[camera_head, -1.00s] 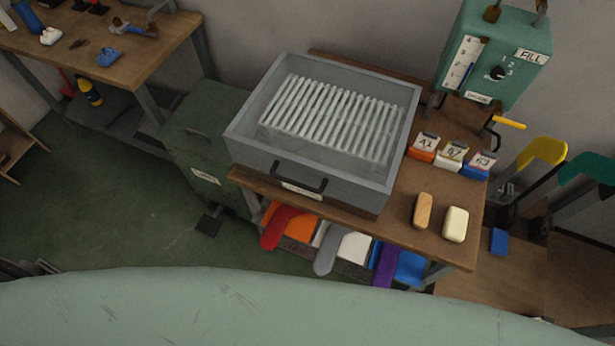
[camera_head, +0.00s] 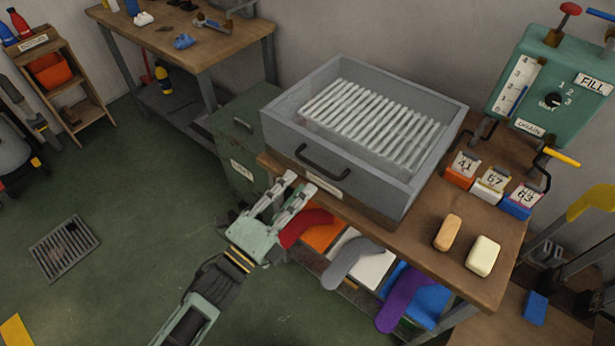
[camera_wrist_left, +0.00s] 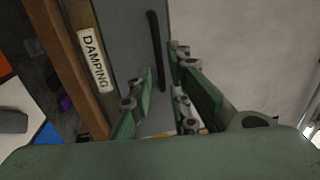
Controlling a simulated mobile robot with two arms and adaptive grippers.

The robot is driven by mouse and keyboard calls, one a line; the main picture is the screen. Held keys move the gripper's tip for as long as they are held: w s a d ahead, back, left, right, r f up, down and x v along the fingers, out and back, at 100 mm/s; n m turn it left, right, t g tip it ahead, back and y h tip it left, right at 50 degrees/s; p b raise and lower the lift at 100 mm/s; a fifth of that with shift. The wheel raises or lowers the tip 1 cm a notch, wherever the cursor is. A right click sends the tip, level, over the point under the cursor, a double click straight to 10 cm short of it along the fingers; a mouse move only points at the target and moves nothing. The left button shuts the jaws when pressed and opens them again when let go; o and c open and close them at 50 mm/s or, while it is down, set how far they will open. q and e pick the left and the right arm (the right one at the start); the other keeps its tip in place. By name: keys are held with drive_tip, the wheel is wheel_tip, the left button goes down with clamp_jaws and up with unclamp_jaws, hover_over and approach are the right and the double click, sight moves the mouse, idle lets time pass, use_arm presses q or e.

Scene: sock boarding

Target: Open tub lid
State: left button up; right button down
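The grey tub (camera_head: 350,187) sits on the wooden bench, with a clear-looking top over a rack of pale slats (camera_head: 375,120). A dark bar handle (camera_head: 322,163) is on its front face, above a white label. My left gripper (camera_head: 301,186) is below and left of the handle, its two fingers apart and nothing between them. In the left wrist view the fingers (camera_wrist_left: 160,88) point toward the tub front, with the dark handle (camera_wrist_left: 155,50) just ahead and the DAMPING label (camera_wrist_left: 92,58) to the left. My right gripper is not in view.
Red, grey and purple socks (camera_head: 400,298) hang from the shelf under the bench (camera_head: 470,272). Numbered boxes (camera_head: 493,181), a tan block (camera_head: 447,233) and a cream block (camera_head: 483,256) lie right of the tub. A green fill tank (camera_head: 555,90) stands behind them.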

sight(317, 165)
use_arm(q)
drive_tip(key=p+x, duration=0.1)
drive_tip(key=x, duration=0.6)
drive_tip(key=shift+w+d, duration=0.1)
drive_tip(key=shift+w, duration=0.25)
clamp_jaws()
